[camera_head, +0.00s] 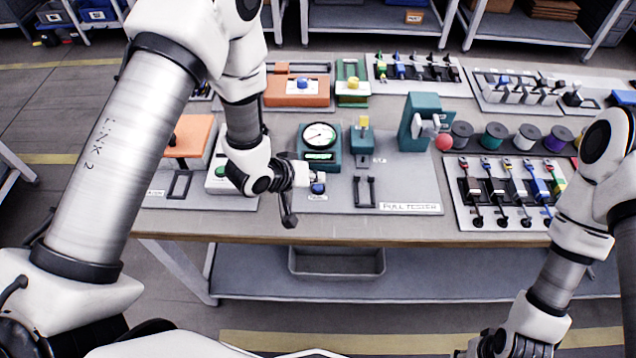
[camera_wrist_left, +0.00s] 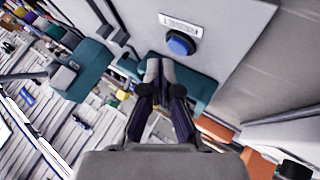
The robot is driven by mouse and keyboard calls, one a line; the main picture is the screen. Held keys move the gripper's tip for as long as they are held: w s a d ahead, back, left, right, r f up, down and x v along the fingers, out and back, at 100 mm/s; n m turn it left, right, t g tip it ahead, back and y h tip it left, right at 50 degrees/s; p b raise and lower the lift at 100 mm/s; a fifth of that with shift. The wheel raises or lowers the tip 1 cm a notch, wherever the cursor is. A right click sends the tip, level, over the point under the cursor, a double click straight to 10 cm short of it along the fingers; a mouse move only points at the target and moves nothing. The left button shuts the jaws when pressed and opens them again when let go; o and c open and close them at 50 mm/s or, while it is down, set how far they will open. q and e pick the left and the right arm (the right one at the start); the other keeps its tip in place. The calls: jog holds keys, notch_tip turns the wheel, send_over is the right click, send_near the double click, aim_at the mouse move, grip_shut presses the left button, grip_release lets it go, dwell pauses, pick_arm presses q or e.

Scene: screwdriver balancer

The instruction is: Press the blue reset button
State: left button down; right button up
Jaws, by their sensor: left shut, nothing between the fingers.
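The blue reset button (camera_head: 318,188) sits on a grey plate (camera_head: 410,196) near the bench's front, below a teal tester with a round dial (camera_head: 319,135). It also shows in the left wrist view (camera_wrist_left: 180,43), beside a small white label. My left gripper (camera_head: 289,219) is shut and empty. It points down, to the left of the button and nearer the bench's front edge. In the left wrist view its closed fingertips (camera_wrist_left: 160,66) appear just below the button, with a visible gap. My right arm is at the lower right; its gripper fingers do not show.
A teal press (camera_head: 418,122) with a red ball knob (camera_head: 443,143) stands right of the tester. A green button unit (camera_head: 219,172) lies to the left. A tool rack (camera_head: 508,193) is at right.

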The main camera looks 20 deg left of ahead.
aim_at(316, 188)
pick_arm(q)
notch_tip(316, 188, up, 5)
jog(key=p, duration=0.4)
jog(key=shift+p, duration=0.3)
